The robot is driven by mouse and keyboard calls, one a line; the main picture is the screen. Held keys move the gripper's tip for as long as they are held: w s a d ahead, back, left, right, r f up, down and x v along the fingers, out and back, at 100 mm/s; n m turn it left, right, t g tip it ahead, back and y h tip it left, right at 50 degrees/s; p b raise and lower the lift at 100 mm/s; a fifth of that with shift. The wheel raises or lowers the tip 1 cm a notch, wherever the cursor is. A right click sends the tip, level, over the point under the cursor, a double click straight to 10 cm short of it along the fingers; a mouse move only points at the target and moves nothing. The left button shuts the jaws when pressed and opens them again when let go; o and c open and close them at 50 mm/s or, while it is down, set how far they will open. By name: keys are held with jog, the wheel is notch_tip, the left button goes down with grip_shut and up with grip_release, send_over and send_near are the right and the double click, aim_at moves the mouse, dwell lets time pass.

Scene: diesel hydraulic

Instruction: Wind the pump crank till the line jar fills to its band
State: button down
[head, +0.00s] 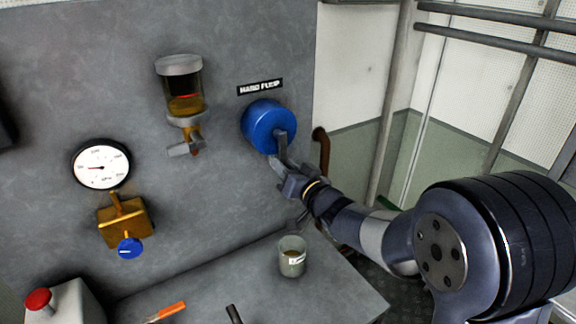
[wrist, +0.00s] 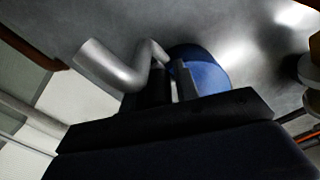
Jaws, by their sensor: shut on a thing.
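The blue round hand pump (head: 262,122) is on the grey panel under a "HAND PUMP" label. Its grey bent crank (head: 282,146) shows on its front; in the wrist view the silver crank (wrist: 112,68) bends in front of the blue pump body (wrist: 205,76). My gripper (head: 284,168) is shut on the crank, just below the pump; its fingers partly hide the grip. The clear line jar (head: 182,82) is on the panel left of the pump. It has a red band, and amber liquid stands below or close to the band; the exact level is hard to tell.
A dial gauge (head: 101,166) and a brass valve with a blue knob (head: 130,248) are at left. A cup (head: 292,257) and an orange-handled tool (head: 167,312) rest on the bench (head: 225,275). A red button (head: 39,300) is at lower left. A brown pipe (head: 323,150) is right of the pump.

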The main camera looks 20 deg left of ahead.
jog(key=shift+w+r, duration=0.1)
jog(key=shift+r, duration=0.1)
jog(key=c, duration=1.3)
grip_release()
jog(key=shift+d, duration=0.15)
jog(key=shift+o, duration=0.2)
jog(key=shift+f, duration=0.15)
jog(key=b+v, duration=0.1)
jog(key=v, duration=0.9)
jog(key=shift+s+d+b, duration=0.25)
jog(key=shift+b, duration=0.15)
